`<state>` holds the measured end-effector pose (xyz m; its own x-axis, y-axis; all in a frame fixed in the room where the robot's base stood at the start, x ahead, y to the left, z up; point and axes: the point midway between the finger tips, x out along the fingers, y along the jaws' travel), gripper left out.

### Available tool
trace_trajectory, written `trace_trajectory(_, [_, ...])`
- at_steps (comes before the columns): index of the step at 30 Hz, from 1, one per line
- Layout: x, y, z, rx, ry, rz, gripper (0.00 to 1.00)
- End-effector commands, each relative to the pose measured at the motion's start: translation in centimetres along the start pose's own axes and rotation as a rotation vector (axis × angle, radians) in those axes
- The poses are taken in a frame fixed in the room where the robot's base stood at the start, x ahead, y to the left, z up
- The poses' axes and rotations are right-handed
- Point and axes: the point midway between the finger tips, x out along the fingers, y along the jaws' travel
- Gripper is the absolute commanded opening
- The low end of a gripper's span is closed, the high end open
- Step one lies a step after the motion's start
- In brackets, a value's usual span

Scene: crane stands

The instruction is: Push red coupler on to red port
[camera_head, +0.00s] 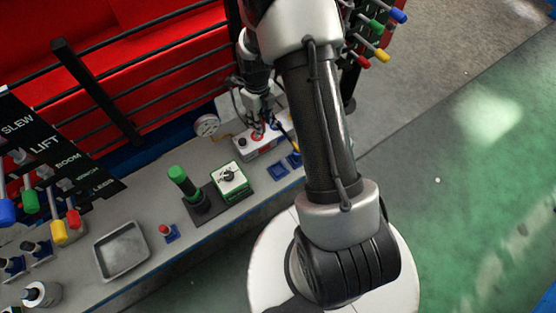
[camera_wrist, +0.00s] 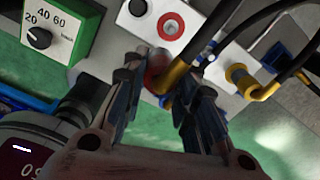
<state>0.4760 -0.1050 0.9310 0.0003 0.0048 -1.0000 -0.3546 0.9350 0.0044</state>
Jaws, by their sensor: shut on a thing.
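The red port (camera_wrist: 171,24) is a red ring with a pale centre on the white block (camera_wrist: 205,18), at the top of the wrist view. It also shows as a small red ring in the head view (camera_head: 257,136). My gripper (camera_wrist: 166,76) is shut on the red coupler (camera_wrist: 153,70), which has a yellow elbow (camera_wrist: 177,76) and sits between the fingers. The coupler is below the port in the wrist picture and apart from its ring. The fingers partly hide the coupler. In the head view my gripper is small and the coupler cannot be made out.
A second yellow elbow fitting (camera_wrist: 240,78) with a black hose (camera_wrist: 262,22) is right of my fingers. A green-edged dial box (camera_wrist: 55,30) is at upper left. The console also bears a green-topped lever (camera_head: 184,180), a grey tray (camera_head: 121,249) and a red button (camera_head: 165,230).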

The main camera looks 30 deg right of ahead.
Motion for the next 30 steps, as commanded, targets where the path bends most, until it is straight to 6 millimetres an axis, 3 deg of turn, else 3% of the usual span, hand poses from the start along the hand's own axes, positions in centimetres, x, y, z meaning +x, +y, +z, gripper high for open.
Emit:
trace_trajectory(6, [-2.9,-1.2,3.5,0.068,-0.001,0.001,0.00])
trace_trajectory(9, [0.1,-1.0,3.1,0.067,0.003,0.004,0.00])
trace_trajectory(15, [2.7,-1.1,3.1,0.066,0.002,0.003,0.00])
trace_trajectory(30, [3.4,-1.1,3.1,0.065,0.000,0.002,0.00])
